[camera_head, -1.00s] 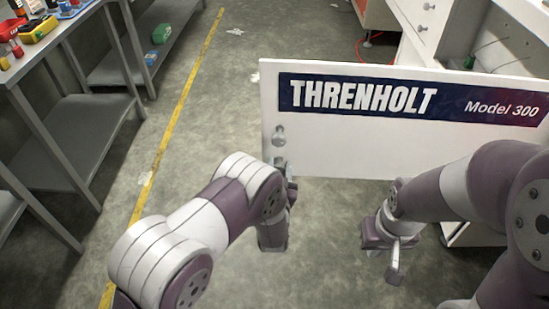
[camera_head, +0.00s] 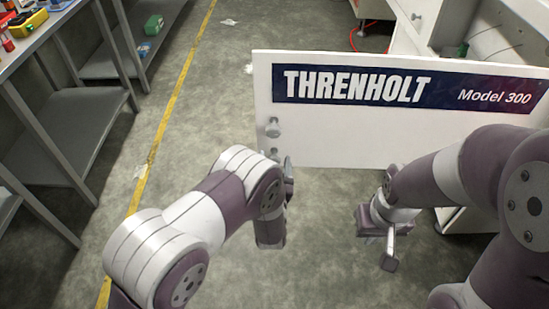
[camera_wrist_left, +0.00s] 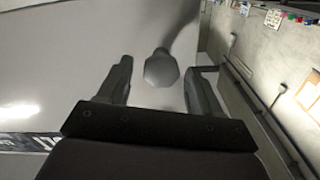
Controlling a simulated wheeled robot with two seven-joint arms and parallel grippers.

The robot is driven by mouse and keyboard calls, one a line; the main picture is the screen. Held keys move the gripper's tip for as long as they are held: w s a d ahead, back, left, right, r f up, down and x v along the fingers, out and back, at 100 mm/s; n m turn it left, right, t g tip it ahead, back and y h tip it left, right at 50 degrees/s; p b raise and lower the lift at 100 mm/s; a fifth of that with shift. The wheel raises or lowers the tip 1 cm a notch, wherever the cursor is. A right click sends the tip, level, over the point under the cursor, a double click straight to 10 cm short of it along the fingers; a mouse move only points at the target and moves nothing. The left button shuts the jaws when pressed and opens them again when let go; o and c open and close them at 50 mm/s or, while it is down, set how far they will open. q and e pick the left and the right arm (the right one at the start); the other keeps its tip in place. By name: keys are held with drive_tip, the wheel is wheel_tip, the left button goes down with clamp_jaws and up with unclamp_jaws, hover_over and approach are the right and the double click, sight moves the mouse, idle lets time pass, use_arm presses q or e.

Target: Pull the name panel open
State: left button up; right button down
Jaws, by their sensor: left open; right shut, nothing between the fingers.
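The name panel (camera_head: 340,150) is white with a navy band reading "THRENHOLT Model 300". It stands swung out from the white cabinet at the right. In the left wrist view, one knob (camera_wrist_left: 161,68) shows between the spread fingers of my left gripper (camera_wrist_left: 160,78), with gaps on both sides. In the head view, my left gripper is mostly hidden behind its wrist, by the panel's lower left corner. My right gripper (camera_head: 390,246) is shut and empty below the panel.
A grey workbench (camera_head: 60,110) with coloured items is at the left. The floor around the yellow line (camera_head: 172,110) is mostly clear.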

use_arm(q)
drive_tip(key=s, duration=1.1)
drive_tip(key=shift+s, duration=0.25)
drive_tip(key=shift+r, duration=0.1)
